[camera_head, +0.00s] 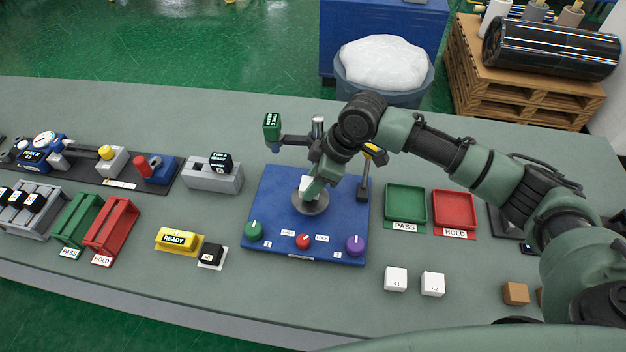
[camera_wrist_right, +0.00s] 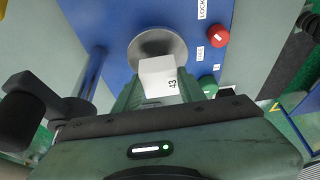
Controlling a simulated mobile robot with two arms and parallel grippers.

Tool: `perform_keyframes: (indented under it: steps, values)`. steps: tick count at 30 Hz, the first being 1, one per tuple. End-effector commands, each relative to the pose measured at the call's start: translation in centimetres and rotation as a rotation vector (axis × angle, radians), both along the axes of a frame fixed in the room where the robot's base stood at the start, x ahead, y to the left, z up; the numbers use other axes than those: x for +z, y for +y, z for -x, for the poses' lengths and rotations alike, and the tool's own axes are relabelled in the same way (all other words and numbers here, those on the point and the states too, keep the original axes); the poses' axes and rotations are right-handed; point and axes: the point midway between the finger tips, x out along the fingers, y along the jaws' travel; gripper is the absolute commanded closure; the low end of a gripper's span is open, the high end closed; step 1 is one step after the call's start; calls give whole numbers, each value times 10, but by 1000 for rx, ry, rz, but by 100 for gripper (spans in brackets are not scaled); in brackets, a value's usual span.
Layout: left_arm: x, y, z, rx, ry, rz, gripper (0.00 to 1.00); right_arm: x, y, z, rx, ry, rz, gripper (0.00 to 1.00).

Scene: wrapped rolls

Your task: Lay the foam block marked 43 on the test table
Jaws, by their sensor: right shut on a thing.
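The white foam block marked 43 (camera_wrist_right: 160,78) is between the fingers of my right gripper (camera_wrist_right: 155,92), which is shut on it. In the head view the block (camera_head: 305,183) shows just past the right gripper (camera_head: 312,186). Below it is the round grey metal test table (camera_head: 310,205) on a blue base plate (camera_head: 270,208). The disc also shows behind the block in the right wrist view (camera_wrist_right: 152,46). I cannot tell whether the block touches the disc. My left gripper is in neither view.
White blocks 41 (camera_head: 396,279) and 42 (camera_head: 433,284) stand to the right of the plate. A green PASS tray (camera_head: 405,226) and a red HOLD tray (camera_head: 456,234) lie behind them. Knobs (camera_head: 254,231) line the plate's front; a post (camera_head: 318,127) stands behind the disc.

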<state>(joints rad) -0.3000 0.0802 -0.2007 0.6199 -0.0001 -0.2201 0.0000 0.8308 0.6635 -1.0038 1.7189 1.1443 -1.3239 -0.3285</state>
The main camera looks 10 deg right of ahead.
Motion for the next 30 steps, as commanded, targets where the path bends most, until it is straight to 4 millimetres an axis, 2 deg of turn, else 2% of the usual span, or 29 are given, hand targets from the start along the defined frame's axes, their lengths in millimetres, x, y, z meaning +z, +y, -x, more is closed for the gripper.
perform_keyframes:
  steps: [13, 23, 24, 26, 30]
  values:
    - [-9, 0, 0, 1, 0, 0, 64, -22, 0, 0, -1, 0, 0, 98]
    - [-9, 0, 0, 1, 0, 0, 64, -24, 0, 0, 0, 0, 0, 98]
    - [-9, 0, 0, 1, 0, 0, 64, -24, 0, 0, 0, 0, 0, 52]
    - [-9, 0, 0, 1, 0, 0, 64, -24, 0, 0, 0, 0, 0, 35]
    - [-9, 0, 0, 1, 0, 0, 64, -23, 0, 0, 0, 0, 0, 35]
